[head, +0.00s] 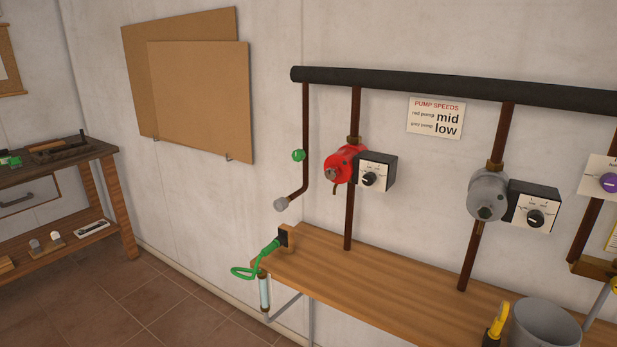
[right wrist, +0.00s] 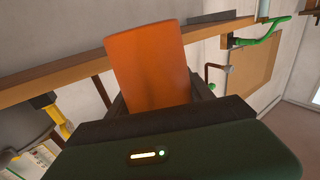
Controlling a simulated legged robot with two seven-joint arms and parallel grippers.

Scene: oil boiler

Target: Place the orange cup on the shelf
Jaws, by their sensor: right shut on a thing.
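The orange cup (right wrist: 148,65) fills the middle of the right wrist view. My right gripper (right wrist: 160,98) is shut on it, with a dark finger on each side of its lower part. The wooden shelf (head: 370,277) runs along the wall under the pumps in the head view. In the right wrist view the shelf (right wrist: 60,84) passes behind the cup; I cannot tell whether they touch. Neither gripper nor the cup shows in the head view, and my left gripper is in neither view.
A red pump (head: 343,164), grey pump (head: 488,196) and pipes rise behind. The shelf's middle stretch is mostly clear.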

